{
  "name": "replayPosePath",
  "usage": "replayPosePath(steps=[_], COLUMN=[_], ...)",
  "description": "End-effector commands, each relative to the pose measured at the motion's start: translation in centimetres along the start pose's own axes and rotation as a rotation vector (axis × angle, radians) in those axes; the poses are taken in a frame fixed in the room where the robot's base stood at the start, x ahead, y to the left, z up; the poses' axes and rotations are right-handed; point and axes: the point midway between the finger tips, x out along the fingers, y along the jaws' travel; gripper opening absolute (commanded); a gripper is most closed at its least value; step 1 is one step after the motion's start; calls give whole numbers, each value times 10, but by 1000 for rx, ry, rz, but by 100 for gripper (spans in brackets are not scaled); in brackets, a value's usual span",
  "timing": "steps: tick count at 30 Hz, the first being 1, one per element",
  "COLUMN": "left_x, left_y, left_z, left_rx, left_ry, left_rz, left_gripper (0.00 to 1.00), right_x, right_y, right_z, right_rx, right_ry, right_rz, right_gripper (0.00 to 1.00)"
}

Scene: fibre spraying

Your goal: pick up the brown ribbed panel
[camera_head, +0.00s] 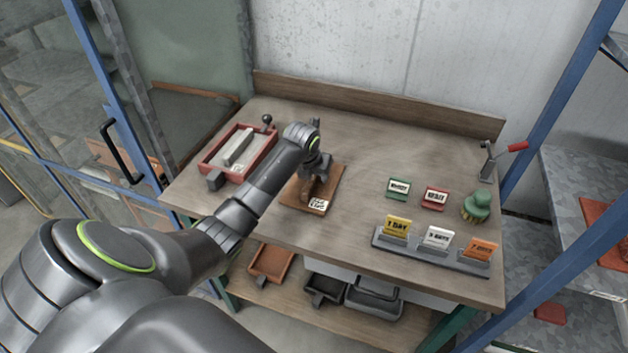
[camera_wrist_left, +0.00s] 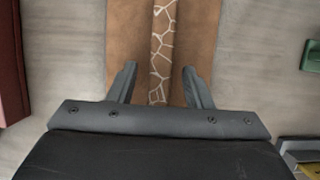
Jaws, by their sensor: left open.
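The brown ribbed panel (camera_head: 327,186) lies on the workbench, left of its middle, with a white label at its near edge. In the left wrist view the panel (camera_wrist_left: 205,40) shows a raised central rib with a white crack-like pattern. My left gripper (camera_head: 314,180) is over the panel and hides part of it. In the wrist view its two fingers (camera_wrist_left: 160,78) are apart, one on each side of the rib. I cannot tell whether they touch the panel. My right gripper is not in view.
A red tray (camera_head: 209,168) with a grey bar stands left of the panel. Small signs, including a green one (camera_head: 398,188), a grey sign rack (camera_head: 430,254) and a green brush (camera_head: 476,207) are to the right. A red-handled lever (camera_head: 516,146) is at the back right. Bare bench lies behind the signs.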

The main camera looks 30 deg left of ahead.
Motion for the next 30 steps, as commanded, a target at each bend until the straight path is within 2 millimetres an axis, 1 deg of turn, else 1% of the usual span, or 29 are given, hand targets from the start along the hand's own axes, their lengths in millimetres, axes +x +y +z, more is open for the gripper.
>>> replayPosePath(steps=[5, 8, 15, 16, 30], left_x=[0, 0, 0, 0, -4], left_y=[0, 0, 0, 0, 0], left_z=[0, 0, 0, 0, 3], left_rx=[0, 0, 0, 0, 1], left_ry=[0, 0, 0, 0, -6], left_rz=[0, 0, 0, 0, 0], left_gripper=[45, 34, 2, 0, 0], right_x=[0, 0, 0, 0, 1], right_y=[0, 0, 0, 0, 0], right_z=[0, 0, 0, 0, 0], right_rx=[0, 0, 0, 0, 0], right_ry=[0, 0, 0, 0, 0], right_rz=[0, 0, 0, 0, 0], right_gripper=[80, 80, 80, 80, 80])
